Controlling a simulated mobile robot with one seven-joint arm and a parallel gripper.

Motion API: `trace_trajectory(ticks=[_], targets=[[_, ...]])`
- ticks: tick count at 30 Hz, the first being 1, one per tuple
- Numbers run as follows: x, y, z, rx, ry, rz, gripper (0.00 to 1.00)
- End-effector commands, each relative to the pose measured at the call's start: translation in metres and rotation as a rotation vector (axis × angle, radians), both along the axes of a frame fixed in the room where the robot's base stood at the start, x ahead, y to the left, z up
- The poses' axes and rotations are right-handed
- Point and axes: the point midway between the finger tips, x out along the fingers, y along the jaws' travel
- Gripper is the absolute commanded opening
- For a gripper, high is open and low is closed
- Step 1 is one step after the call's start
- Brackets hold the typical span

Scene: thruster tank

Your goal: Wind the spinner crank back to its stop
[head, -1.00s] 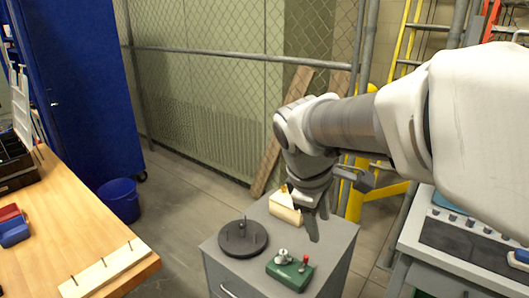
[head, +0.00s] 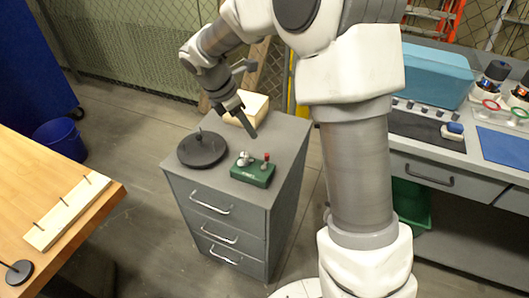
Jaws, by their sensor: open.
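On top of the grey drawer cabinet (head: 270,190) stands a black round disc (head: 202,151) with a short upright peg near its middle. To its right is a small green box (head: 252,171) with a silver knob and a red-tipped lever on top. I cannot tell for sure which of these carries the spinner crank, or how far it is turned. My gripper (head: 240,122) is open and empty, pointing down above the cabinet top, behind the green box and right of the disc. It appears apart from both.
A cream block (head: 247,104) sits at the cabinet's back, partly hidden by my gripper. A wooden table (head: 70,185) with a pegged board (head: 68,212) is at left. A workbench (head: 440,150) with a blue bin (head: 436,75) is at right. A blue bucket (head: 58,140) stands on the floor.

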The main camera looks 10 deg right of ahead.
Motion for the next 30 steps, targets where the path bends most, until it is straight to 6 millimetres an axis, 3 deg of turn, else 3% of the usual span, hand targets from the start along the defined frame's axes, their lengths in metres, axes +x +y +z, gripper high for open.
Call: trace_trajectory(ticks=[3,15,21,30], targets=[[0.002,-0.011,-0.029,-0.001,0.004,-0.003,0.5],[0.01,-0.042,-0.105,-0.002,0.002,-0.002,0.5],[0.013,-0.05,-0.124,-0.001,0.0,-0.004,0.5],[0.014,-0.052,-0.129,-0.001,-0.001,-0.003,0.5]])
